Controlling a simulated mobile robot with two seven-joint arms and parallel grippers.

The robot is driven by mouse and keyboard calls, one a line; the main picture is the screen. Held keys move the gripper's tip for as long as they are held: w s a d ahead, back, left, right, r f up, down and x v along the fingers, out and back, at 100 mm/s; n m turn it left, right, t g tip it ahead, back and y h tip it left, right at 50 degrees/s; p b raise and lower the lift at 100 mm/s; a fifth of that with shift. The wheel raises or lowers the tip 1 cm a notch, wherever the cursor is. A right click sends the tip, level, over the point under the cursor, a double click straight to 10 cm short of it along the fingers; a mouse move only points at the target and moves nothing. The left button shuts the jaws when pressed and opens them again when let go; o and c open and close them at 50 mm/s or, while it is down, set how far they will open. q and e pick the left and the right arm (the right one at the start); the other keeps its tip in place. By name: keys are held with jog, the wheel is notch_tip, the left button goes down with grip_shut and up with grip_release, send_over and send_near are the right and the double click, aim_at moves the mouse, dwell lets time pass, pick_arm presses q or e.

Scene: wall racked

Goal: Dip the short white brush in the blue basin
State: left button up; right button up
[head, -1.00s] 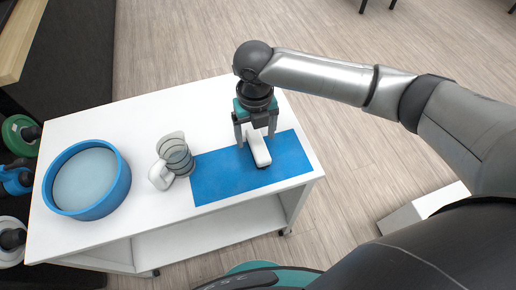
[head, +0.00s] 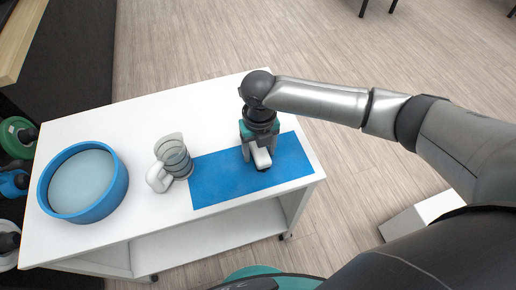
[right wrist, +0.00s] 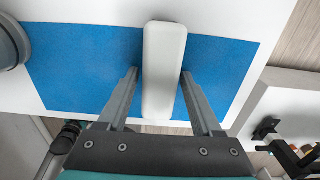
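The short white brush (head: 262,160) lies on the blue mat (head: 215,180) at the right part of the white table. In the right wrist view the brush (right wrist: 163,70) is a long white block between my fingers. My right gripper (head: 258,150) is low over the brush. In the right wrist view the gripper (right wrist: 158,72) is open, one finger on each side, with a small gap at the left finger. Contact at the right finger is unclear. The blue basin (head: 121,190), with a pale surface inside, stands at the table's left end. My left gripper is not in view.
A clear ribbed pitcher with a white handle (head: 158,178) stands between the basin and the mat. The white table (head: 205,120) is bare behind them. Green, blue and white round items sit on a dark rack at the far left.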

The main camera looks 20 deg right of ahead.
grip_shut()
dwell(0.3)
notch_tip(320, 180, up, 20)
jog(key=p, duration=0.4)
dwell(0.4)
jog(key=shift+c, duration=1.8)
grip_release()
grip_shut()
